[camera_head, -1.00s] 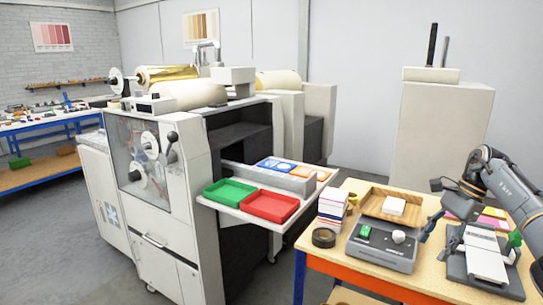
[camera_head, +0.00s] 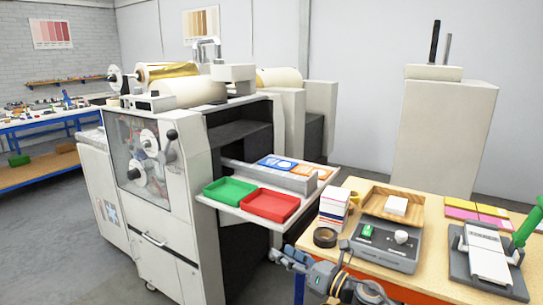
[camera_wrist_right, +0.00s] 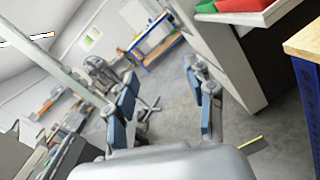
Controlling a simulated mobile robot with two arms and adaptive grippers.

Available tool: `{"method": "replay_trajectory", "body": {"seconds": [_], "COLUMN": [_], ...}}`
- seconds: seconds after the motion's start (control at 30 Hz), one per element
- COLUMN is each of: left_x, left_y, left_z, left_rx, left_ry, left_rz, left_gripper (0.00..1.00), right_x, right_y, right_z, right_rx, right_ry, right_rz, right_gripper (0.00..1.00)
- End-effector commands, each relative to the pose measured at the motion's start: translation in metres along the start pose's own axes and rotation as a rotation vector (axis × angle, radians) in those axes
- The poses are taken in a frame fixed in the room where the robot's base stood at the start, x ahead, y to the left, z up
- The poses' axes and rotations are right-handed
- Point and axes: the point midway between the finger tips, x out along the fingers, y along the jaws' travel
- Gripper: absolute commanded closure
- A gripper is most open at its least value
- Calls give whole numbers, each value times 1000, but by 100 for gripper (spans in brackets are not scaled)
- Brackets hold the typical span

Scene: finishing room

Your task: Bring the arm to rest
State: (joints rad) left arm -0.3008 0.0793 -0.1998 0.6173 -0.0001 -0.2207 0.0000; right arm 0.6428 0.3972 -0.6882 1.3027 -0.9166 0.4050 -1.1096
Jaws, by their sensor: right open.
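My right gripper (camera_head: 284,257) is low in the head view, in front of the table's left front corner and below the machine's side shelf. It is open and empty. In the wrist view its two blue-padded fingers (camera_wrist_right: 165,88) stand apart, with grey floor between and beyond them. The gripper touches nothing that I can see. My right arm comes in from the bottom edge of the head view. My left gripper does not show.
The wooden table (camera_head: 432,262) holds a grey device (camera_head: 385,256), a black tape roll (camera_head: 325,237), a card stack (camera_head: 334,207) and a wooden tray (camera_head: 377,208). A green tray (camera_head: 229,193) and a red tray (camera_head: 270,205) lie on the machine's shelf. Open floor lies left.

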Motion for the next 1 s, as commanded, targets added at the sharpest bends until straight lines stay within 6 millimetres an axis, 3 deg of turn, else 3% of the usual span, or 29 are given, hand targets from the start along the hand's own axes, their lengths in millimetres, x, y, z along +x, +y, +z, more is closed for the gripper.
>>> {"method": "replay_trajectory", "body": {"seconds": [0.07, 0.17, 0.27, 0.4, 0.5, 0.6, 0.7, 1.0], "left_x": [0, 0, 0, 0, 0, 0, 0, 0], "left_y": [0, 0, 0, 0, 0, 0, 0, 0], "left_z": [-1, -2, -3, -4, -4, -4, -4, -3], "left_rx": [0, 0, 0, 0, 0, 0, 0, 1], "left_ry": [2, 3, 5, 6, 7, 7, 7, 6], "left_rz": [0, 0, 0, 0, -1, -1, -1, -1], "left_gripper": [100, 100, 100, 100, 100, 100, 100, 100], "right_x": [-14, -44, -90, -169, -228, -272, -304, -369], "right_y": [5, -3, -15, -20, -7, 14, 35, 94], "right_z": [-5, -13, -36, -91, -136, -169, -192, -231], "right_rx": [285, 650, 1020, 1515, 1816, 2019, 2148, 2363], "right_ry": [-151, -331, -499, -724, -872, -984, -1064, -1235], "right_rz": [-98, -240, -398, -654, -848, -1008, -1138, -1432], "right_gripper": [46, 46, 46, 46, 46, 46, 46, 46]}}
